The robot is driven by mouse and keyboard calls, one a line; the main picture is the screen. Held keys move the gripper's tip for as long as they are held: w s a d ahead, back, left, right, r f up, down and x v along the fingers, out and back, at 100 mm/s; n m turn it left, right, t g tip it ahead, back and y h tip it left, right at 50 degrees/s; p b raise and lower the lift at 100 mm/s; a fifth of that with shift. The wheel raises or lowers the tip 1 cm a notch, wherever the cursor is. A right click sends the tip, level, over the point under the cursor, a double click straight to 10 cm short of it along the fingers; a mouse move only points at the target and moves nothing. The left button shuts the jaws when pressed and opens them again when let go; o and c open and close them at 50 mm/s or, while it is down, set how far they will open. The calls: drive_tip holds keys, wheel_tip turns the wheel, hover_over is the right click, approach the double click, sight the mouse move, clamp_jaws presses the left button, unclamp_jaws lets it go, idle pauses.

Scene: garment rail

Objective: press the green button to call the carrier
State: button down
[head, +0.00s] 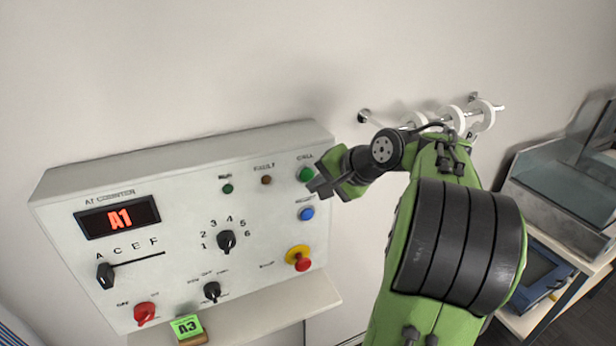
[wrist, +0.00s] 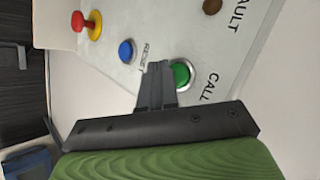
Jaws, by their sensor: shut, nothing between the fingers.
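The green button (head: 305,174) labelled CALL is at the upper right of the white control panel (head: 185,195). In the wrist view the green button (wrist: 182,74) has a metal ring and sits just beside my fingertips, which cover part of its edge. My gripper (head: 318,186) is shut and empty, close in front of the panel at the button. I cannot tell whether the fingertips touch the button. The display (head: 118,217) shows A1 in red.
A blue reset button (head: 306,214) is just below the green one, and a red mushroom knob on yellow (head: 299,258) is lower. A rotary dial (head: 226,241) and a slider knob (head: 105,275) are on the panel. A rail with white rings (head: 450,118) is behind my arm.

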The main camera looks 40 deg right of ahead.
drive_tip(key=shift+w, duration=0.1)
idle(0.7)
drive_tip(key=shift+w+d+p, duration=0.15)
drive_tip(key=shift+w+p, duration=0.2)
